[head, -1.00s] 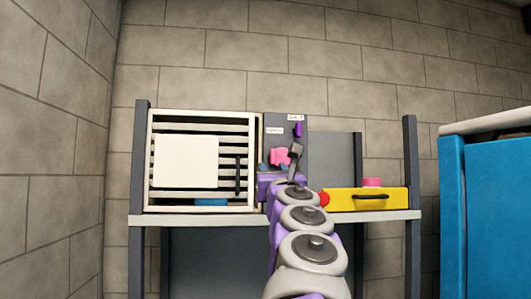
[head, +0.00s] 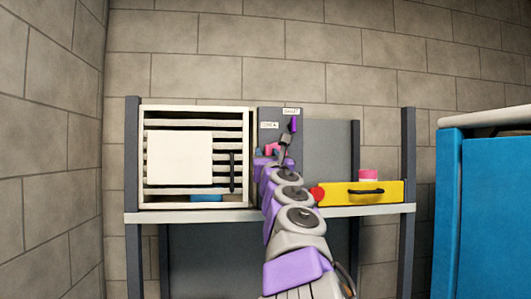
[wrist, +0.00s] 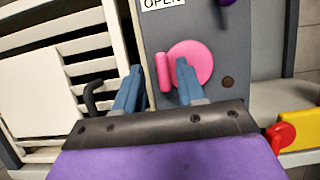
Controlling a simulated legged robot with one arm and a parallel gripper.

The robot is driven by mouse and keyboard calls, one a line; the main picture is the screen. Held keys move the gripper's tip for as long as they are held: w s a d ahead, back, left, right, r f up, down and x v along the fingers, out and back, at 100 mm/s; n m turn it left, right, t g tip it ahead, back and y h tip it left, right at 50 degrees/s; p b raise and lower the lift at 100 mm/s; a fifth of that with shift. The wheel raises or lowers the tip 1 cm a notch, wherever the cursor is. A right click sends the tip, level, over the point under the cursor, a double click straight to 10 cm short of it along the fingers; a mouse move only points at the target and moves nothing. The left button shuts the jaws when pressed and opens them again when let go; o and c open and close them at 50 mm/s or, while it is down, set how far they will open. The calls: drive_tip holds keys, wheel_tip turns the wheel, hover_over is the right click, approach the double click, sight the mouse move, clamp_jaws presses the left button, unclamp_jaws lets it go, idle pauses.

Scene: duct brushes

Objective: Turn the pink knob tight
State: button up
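The pink knob (wrist: 200,60) is a round disc with a raised bar, mounted on the grey panel (wrist: 240,50). In the head view the knob (head: 272,149) is mostly hidden by my arm. My gripper (wrist: 158,67) is in front of the panel with its two blue fingers apart. The knob's raised bar shows between the fingers, closer to the right one. The right finger overlaps the disc in the wrist view. I cannot tell whether either finger touches the knob.
A white slatted unit (head: 146,160) with a white plate (head: 180,157) and dark handle stands left of the panel. A purple part (head: 293,124) sits above the knob. A blue cabinet (head: 490,210) stands far right.

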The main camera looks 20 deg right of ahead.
drive_tip(key=shift+d, duration=0.75)
drive_tip(key=shift+s+a+r, duration=0.1)
drive_tip(key=shift+s+a, duration=0.05)
drive_tip(key=shift+a, duration=0.7)
drive_tip(key=c, duration=0.5)
drive_tip(key=shift+d, duration=0.1)
clamp_jaws()
drive_tip(key=shift+d, duration=0.15)
